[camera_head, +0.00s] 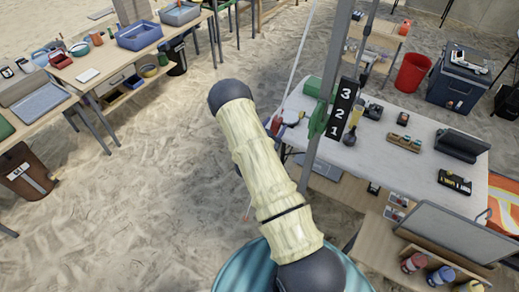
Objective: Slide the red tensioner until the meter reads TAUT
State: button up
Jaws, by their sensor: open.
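A small red piece (276,125) sits by the pale slanting line left of the grey post; it looks like the red tensioner, but it is too small to be sure. The pale line (297,55) runs from the top edge down toward it. A black box with pale lettering (455,182) lies on the white table at the right; it may be the meter, but I cannot read it. My cream-sleeved arm (260,165) fills the middle and hides the ground behind it. My gripper does not show, so its relation to the red piece is hidden.
A grey post (328,95) carries a black plate numbered 1 to 3 (341,110) and green fittings. The white table (400,170) holds several small items. A wooden bench with a whiteboard (455,235) stands at lower right. Open sand (140,190) lies to the left.

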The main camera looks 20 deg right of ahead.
jog(key=b+v, duration=0.4)
jog(key=v, duration=1)
jog(key=shift+b, duration=0.4)
